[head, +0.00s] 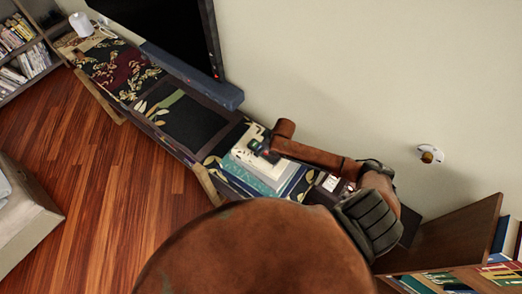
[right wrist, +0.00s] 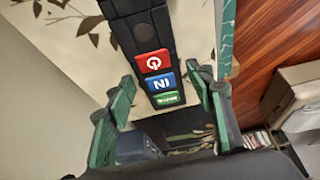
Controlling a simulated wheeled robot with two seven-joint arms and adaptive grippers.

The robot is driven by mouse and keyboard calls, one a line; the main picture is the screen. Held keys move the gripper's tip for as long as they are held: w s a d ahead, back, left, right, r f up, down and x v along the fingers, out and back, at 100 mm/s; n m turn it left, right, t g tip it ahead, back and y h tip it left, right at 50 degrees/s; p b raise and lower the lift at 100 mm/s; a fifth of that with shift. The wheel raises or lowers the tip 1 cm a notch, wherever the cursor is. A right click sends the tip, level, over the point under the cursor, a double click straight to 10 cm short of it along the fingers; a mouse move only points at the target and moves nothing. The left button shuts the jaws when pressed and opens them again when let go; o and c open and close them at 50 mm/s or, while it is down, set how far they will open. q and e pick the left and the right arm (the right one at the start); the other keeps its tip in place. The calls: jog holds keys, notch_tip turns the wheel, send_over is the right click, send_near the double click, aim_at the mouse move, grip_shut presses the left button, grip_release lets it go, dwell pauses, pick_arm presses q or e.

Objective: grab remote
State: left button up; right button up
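The remote (right wrist: 158,73) is a black bar with red, blue and green buttons in the right wrist view. My right gripper (right wrist: 165,88) has its green fingers apart, one on each side of the remote, with a visible gap on both sides. In the head view my right gripper (head: 264,153) is a small dark shape at the end of my brown arm, over a stack of books. The remote cannot be told apart from the gripper there. My left gripper is not in the head view.
The stack of white and teal books (head: 256,177) lies on a long low cabinet (head: 176,148) against the wall. A dark television (head: 175,30) stands farther along it. A wooden shelf (head: 445,235) is at right. Wood floor (head: 110,200) is open at left.

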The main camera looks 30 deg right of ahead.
jog(key=c, duration=1)
jog(key=shift+r, duration=0.1)
